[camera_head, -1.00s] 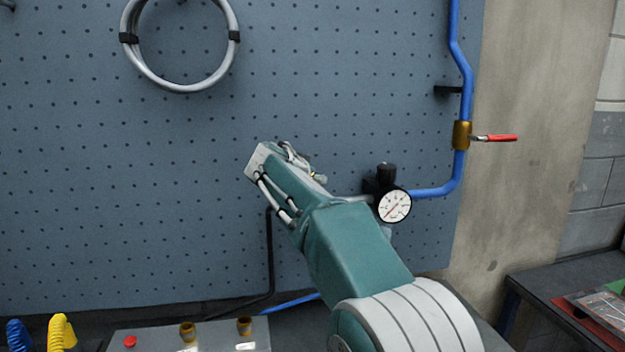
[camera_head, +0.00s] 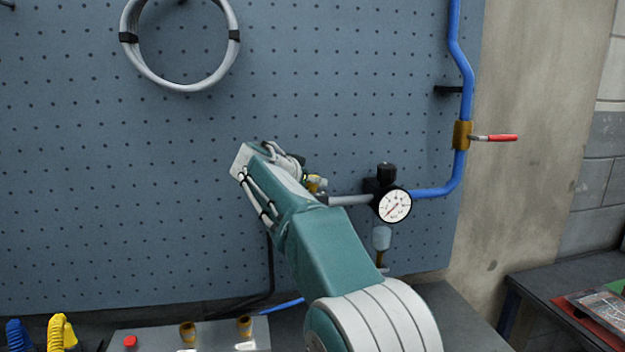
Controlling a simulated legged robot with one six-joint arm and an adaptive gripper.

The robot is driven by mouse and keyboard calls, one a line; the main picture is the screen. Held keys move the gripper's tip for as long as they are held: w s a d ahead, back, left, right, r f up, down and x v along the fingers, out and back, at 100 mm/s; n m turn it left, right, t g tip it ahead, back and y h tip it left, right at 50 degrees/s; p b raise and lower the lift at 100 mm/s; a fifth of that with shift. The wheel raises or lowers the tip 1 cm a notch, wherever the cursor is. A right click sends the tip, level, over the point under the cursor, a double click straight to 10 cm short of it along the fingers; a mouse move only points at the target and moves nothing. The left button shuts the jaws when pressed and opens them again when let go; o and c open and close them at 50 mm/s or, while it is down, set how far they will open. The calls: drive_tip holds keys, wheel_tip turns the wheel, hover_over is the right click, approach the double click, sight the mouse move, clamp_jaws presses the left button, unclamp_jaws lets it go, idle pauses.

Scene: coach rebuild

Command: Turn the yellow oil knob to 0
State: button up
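A small yellow part (camera_head: 315,183), which looks like the yellow oil knob, shows just past the right edge of my arm, left of the pressure gauge. My arm covers most of what is around it, and its number marks are too small to read. The round white gauge (camera_head: 395,205) with a red needle sits on a black regulator (camera_head: 386,175), with a grey pipe running left from it behind my arm. My teal arm reaches up and left in front of the pegboard. My gripper's fingers do not show; the arm's links hide that area.
A blue pipe (camera_head: 463,70) with a red-handled valve (camera_head: 500,138) runs down the right side of the pegboard (camera_head: 330,60). A coiled grey hose (camera_head: 182,86) hangs upper left. A grey box (camera_head: 215,335) with a red button stands at the bottom. The upper middle board is clear.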

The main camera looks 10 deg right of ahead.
drive_tip(key=shift+r, duration=0.15)
drive_tip(key=shift+s+a+r, duration=0.2)
drive_tip(key=shift+s+a, duration=0.1)
drive_tip(key=v, duration=1.1)
drive_tip(key=shift+a, duration=0.25)
drive_tip(key=shift+f, duration=0.15)
drive_tip(key=s+d+f+n+g+y, duration=0.1)
drive_tip(key=s+d+f+n+y, duration=0.2)
drive_tip(key=s, duration=0.5)
drive_tip(key=s+d+f+n+g+y, duration=0.2)
drive_tip(key=s+d+f, duration=0.4)
drive_tip(key=s, duration=0.2)
drive_tip(key=s+f+n+y, duration=0.4)
drive_tip(key=s+f, duration=1.2)
drive_tip(key=s, duration=0.3)
drive_tip(key=shift+s+a+g+y, duration=0.3)
drive_tip(key=shift+g, duration=0.1)
